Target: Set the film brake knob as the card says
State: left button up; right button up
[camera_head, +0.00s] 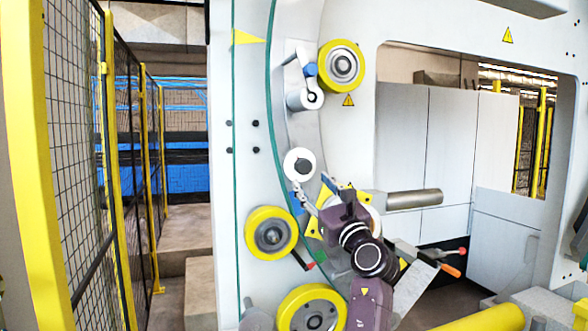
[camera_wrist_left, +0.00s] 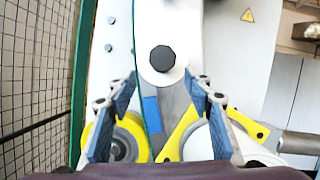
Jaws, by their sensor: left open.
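A black faceted knob sits on a white rounded plate; it appears to be the film brake knob (camera_head: 302,166), and it also shows at the upper middle of the left wrist view (camera_wrist_left: 162,58). Its mark or setting cannot be read. My left gripper (camera_head: 311,187) is open just below and in front of the plate. In the left wrist view its two blue-padded fingers (camera_wrist_left: 160,74) stand apart on either side, with the knob beyond the gap, and nothing is held. No readable card shows. My right gripper is not in view.
Yellow-rimmed rollers (camera_head: 270,232) sit on the ring beside and below the gripper. A white roll (camera_wrist_left: 205,143) is close to the right finger. A grey bar (camera_head: 414,199) sticks out to the right. A mesh fence (camera_head: 75,130) stands at left.

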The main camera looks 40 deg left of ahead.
aim_at(305, 167)
pick_arm(q)
notch_tip(305, 167, up, 2)
jog(key=shift+d+r+p, duration=0.1)
jog(key=shift+r+p, duration=0.05)
jog(key=shift+p, duration=0.35)
jog(key=shift+w+a+r+p, duration=0.35)
jog(key=shift+a+r+p, duration=0.25)
jog(key=shift+a+r, duration=0.15)
jog(key=a, duration=0.1)
jog(key=w+a, duration=0.1)
jog(key=shift+a+p, duration=0.35)
jog(key=shift+a, duration=0.05)
jog(key=shift+w+a, duration=0.2)
jog(key=shift+a, duration=0.15)
jog(key=shift+d+r, duration=0.1)
jog(key=shift+c, duration=0.4)
jog(key=c, duration=1.1)
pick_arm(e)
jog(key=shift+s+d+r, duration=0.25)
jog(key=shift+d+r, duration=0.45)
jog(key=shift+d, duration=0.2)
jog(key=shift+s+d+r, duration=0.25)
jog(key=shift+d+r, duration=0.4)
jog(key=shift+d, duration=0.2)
